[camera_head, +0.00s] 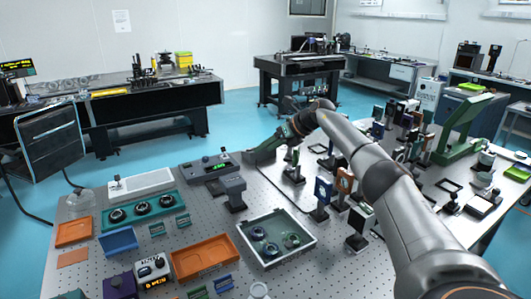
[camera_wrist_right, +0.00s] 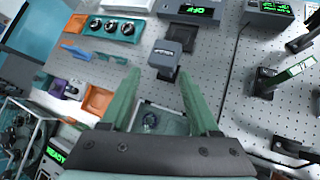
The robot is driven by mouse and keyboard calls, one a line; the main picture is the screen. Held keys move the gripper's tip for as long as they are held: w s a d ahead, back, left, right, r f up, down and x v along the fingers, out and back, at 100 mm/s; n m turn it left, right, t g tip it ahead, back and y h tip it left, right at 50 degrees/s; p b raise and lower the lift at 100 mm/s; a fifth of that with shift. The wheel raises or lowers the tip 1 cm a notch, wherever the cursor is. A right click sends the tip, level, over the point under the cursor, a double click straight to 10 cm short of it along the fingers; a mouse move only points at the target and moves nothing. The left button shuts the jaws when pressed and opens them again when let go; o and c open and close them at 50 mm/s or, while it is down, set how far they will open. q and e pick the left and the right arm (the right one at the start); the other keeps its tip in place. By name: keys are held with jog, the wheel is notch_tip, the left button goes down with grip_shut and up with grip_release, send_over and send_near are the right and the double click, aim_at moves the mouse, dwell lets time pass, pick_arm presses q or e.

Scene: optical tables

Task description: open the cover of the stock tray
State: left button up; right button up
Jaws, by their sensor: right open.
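The stock tray (camera_head: 240,238) is a pale, shallow rectangular box near the front middle of the perforated table. Round lens-like parts show inside a greenish interior. I cannot tell a clear cover from the tray itself. In the wrist view the tray (camera_wrist_right: 182,124) shows between and below my green fingers, partly hidden by them and by the gripper body. My right gripper (camera_head: 258,154) is over the table behind the tray, apart from it. In the wrist view its two fingers (camera_wrist_right: 158,72) are spread with nothing held between them. My left gripper is not in view.
A grey device (camera_head: 234,190) stands behind the tray. An orange tray (camera_head: 203,256) lies to its left, with a teal lens holder (camera_head: 142,209) beyond. Upright optic mounts (camera_head: 322,191) crowd the right side.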

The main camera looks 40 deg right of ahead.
jog(key=shift+s+d+r, duration=0.15)
jog(key=shift+d+r, duration=0.1)
jog(key=shift+r, duration=0.4)
jog(key=shift+s+d+r, duration=0.15)
jog(key=shift+d+r, duration=0.05)
jog(key=shift+r, duration=0.4)
jog(key=b+v, duration=0.1)
jog(key=v, duration=1.1)
jog(key=shift+s+r+b, duration=0.15)
jog(key=shift+b, duration=0.15)
jog(key=shift+d, duration=0.1)
